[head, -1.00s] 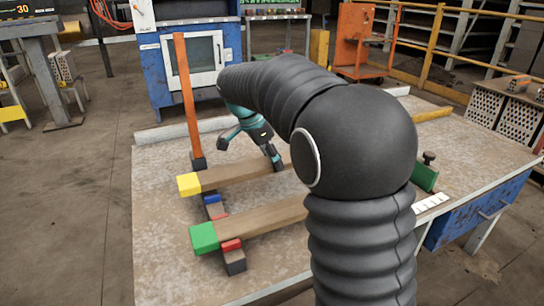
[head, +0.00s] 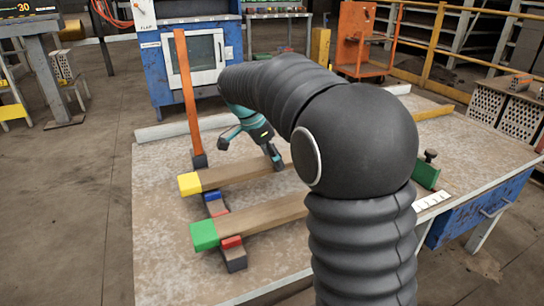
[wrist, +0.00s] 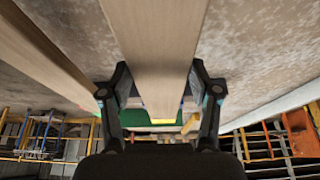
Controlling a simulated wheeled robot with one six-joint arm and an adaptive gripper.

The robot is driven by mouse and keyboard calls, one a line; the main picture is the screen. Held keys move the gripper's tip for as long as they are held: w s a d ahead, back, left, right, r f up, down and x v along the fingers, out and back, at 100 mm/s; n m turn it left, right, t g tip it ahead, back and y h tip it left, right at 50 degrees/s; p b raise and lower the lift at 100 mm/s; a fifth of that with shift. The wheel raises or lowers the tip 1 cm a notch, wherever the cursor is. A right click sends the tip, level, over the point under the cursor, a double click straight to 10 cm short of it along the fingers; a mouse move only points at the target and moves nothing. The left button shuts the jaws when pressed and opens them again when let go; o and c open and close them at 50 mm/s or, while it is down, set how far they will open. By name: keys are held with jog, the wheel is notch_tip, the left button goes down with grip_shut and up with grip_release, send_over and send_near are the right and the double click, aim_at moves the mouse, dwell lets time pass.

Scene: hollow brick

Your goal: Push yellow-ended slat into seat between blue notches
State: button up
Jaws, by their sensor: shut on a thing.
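A blue notch block (head: 212,196) shows at the slat's near side. The notch on the far side is hidden, and I cannot tell how deep the slat sits. My gripper (head: 275,160) is shut on the slat, to the right of the yellow end. In the wrist view the slat (wrist: 155,45) runs between both fingers. My arm hides the slat's right part in the head view.
A green-ended slat (head: 262,216) lies parallel in front, beside a red notch block (head: 231,242). An orange post (head: 187,95) on a dark foot stands behind the yellow end. A green block with a dark knob (head: 426,174) is at right. The worktable (head: 160,240) is clear at front left.

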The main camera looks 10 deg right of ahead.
jog(key=shift+f+b, duration=0.65)
jog(key=shift+f, duration=0.25)
jog(key=o, duration=1.5)
jog(key=shift+r, duration=0.1)
jog(key=v, duration=1.1)
jog(key=shift+s+a+r, duration=0.1)
jog(key=shift+s+r, duration=0.05)
jog(key=shift+r, duration=0.25)
jog(key=s+d+f+n+t+y, duration=0.1)
jog(key=s+f+n, duration=0.2)
jog(key=s, duration=0.6)
jog(key=s+d+f+n+t+y+p, duration=0.1)
jog(key=s+d+f+n+t+y, duration=0.1)
jog(key=s+f+n, duration=0.2)
jog(key=s+d+f+n+t+y, duration=0.1)
jog(key=s+f+n, duration=0.3)
jog(key=s, duration=1.2)
jog(key=shift+s+d+f+n+t+y+p, duration=0.15)
jog(key=shift+d+n+t+p, duration=0.1)
jog(key=shift+n, duration=0.95)
jog(key=shift+s+d+r+n+t+y+p, duration=0.15)
jog(key=shift+d+n, duration=0.15)
jog(key=shift+n, duration=0.9)
